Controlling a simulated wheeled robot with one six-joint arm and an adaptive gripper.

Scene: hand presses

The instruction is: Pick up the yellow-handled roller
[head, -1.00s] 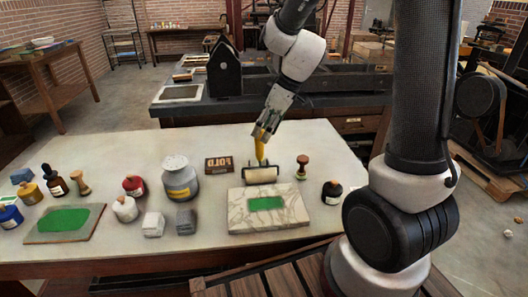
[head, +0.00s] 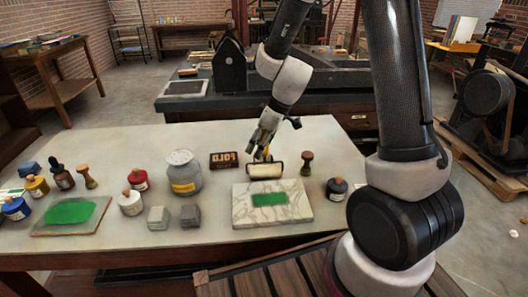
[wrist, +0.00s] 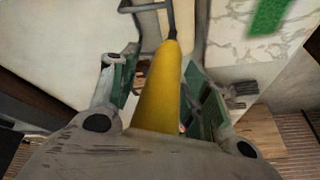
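The yellow-handled roller stands behind the marble slab (head: 300,210), with its pale roller drum (head: 265,169) low and its yellow handle (wrist: 162,95) pointing up. My gripper (head: 262,143) is over the handle from above. In the wrist view the handle lies between the two fingers of my gripper (wrist: 165,90). The fingers are apart, with a visible gap on the left of the handle; the right finger is very close to it. Most of the handle is hidden by the fingers in the head view.
A dark FOLD block (head: 223,160) and a wooden-handled stamp (head: 307,163) stand either side of the roller. A grey jar (head: 184,172), a dark bottle (head: 337,190) and grey blocks (head: 158,217) are nearby. The slab has a green patch (head: 268,199).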

